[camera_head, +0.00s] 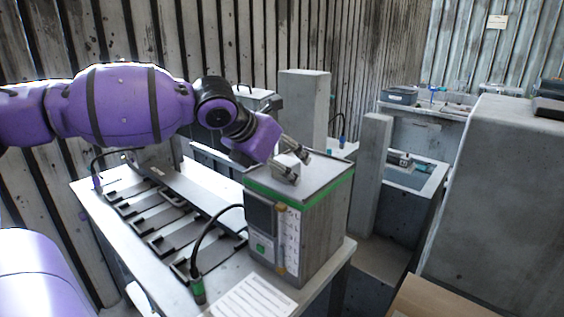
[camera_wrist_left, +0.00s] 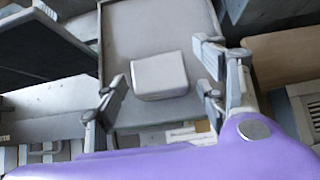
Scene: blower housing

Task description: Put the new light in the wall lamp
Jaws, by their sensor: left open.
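My left gripper (camera_head: 294,165) is open, with its fingers over the top of a grey box with a green band (camera_head: 338,215). In the left wrist view, the gripper (camera_wrist_left: 160,95) has its fingers spread either side of a small white rounded block (camera_wrist_left: 158,76). The block appears to lie on a flat grey panel with a raised rim (camera_wrist_left: 125,40). No finger clearly touches it, and I cannot tell whether it is the new light. I cannot pick out the wall lamp in either view. My right gripper is not in view.
The box stands on a white table (camera_head: 325,268) beside a row of dark slotted trays (camera_head: 160,222). A black cable (camera_head: 207,230) with a green plug and a printed sheet (camera_head: 250,298) are nearby. Grey posts (camera_head: 375,170) and a large grey block (camera_head: 505,200) stand to the right.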

